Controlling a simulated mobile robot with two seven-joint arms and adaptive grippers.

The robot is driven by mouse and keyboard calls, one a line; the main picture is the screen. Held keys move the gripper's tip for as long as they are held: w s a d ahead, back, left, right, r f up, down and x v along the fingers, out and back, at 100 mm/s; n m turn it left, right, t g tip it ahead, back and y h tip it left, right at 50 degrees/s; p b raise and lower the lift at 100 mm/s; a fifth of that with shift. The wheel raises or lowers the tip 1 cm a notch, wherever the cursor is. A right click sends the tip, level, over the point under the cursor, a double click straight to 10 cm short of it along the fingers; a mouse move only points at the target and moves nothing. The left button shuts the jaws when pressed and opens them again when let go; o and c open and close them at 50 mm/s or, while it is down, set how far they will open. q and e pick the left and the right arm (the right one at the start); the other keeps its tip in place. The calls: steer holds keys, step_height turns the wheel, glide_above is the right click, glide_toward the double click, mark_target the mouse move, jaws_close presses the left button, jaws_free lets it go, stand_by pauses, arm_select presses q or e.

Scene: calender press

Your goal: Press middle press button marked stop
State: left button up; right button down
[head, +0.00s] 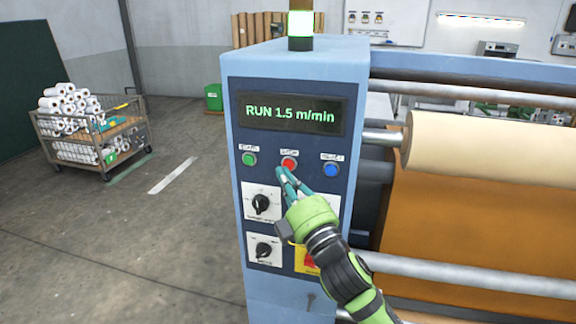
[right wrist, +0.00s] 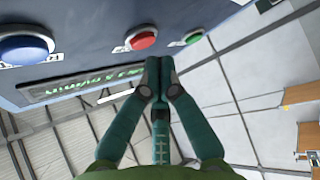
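The red middle button (head: 289,163) sits on the dark panel of the blue press cabinet, under a small label too blurred to read surely. It also shows in the right wrist view (right wrist: 140,39). The green button (head: 249,159) is to its left and the blue button (head: 331,170) to its right. My right gripper (head: 282,171) is shut and empty, its fingertips together just below and in front of the red button. In the right wrist view the fingertips (right wrist: 160,64) appear close to the button; I cannot tell whether they touch. My left gripper is not in view.
The display (head: 292,114) reads "RUN 1.5 m/min". Below the buttons are black rotary knobs (head: 261,205) and a red switch on yellow (head: 308,261). Rollers with brown sheet (head: 480,220) are to the right. A cart of white rolls (head: 88,130) stands left; the floor between is open.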

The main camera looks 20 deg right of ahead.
steer(key=shift+w, duration=0.1)
steer(key=shift+w+d, duration=0.25)
stand_by(0.3)
steer(key=shift+w+d, duration=0.2)
steer(key=shift+w, duration=0.1)
stand_by(0.8)
steer(key=shift+s, duration=0.1)
steer(key=shift+s+a+p, duration=0.3)
steer(key=shift+s+a, duration=0.15)
steer(key=shift+s, duration=0.1)
steer(key=shift+s+a+p, duration=0.15)
steer(key=shift+s+a, duration=0.55)
steer(key=shift+s, duration=0.35)
steer(key=shift+s+a+p, duration=0.15)
steer(key=shift+s+a, duration=0.55)
steer(key=shift+s, duration=0.35)
